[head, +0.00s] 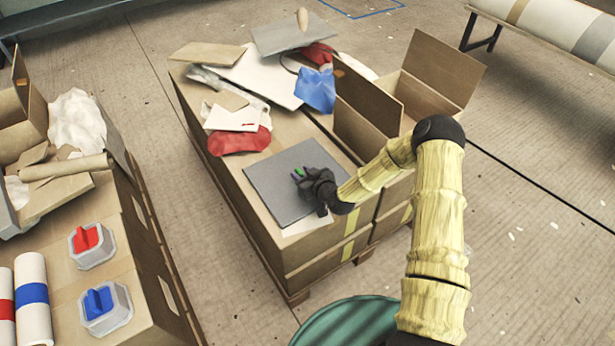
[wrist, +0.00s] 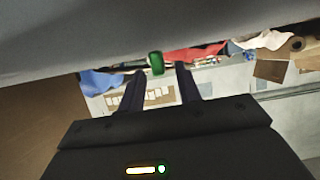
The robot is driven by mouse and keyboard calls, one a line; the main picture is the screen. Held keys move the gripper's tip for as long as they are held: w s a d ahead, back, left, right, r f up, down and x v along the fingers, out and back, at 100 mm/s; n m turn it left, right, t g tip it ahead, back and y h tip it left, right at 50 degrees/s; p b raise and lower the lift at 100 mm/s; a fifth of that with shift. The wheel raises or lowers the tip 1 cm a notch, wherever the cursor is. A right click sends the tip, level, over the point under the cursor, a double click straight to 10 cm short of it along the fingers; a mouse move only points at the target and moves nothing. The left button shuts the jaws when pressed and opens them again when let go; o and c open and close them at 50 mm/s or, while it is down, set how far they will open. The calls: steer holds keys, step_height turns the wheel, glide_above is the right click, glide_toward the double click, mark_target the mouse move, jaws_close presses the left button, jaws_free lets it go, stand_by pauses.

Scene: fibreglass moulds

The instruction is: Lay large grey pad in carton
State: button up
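The large grey pad (head: 270,190) lies flat on top of the closed cardboard boxes in the middle of the head view. It fills the top of the wrist view as a grey surface (wrist: 70,35). A small green grip (wrist: 157,62) stands out from the pad. My gripper (head: 303,174) is over the pad's right part. In the wrist view its two fingers (wrist: 161,70) are apart, one on each side of the green grip, with gaps showing. The open carton (head: 368,100), flaps up, stands behind and right of the pad. Its inside is mostly hidden.
A red cloth (head: 240,139), a blue cloth (head: 316,90), loose cardboard and another grey sheet (head: 285,36) lie behind the pad. A green drum (head: 345,322) stands in front.

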steer(key=p+v, duration=0.1)
steer(key=v, duration=1.1)
steer(key=shift+r, duration=0.1)
steer(key=s+d+r+m+g+h, duration=0.3)
steer(key=s+d+r+g, duration=0.1)
steer(key=s+r, duration=0.5)
steer(key=s+d+r+m+g+h, duration=0.3)
steer(key=s+d+r, duration=0.4)
steer(key=s+r, duration=0.3)
steer(key=shift+d+m+g+h, duration=0.3)
steer(key=shift+m+g+h, duration=0.1)
steer(key=shift+g+h, duration=0.4)
steer(key=shift+o, duration=0.5)
steer(key=shift+r, duration=0.1)
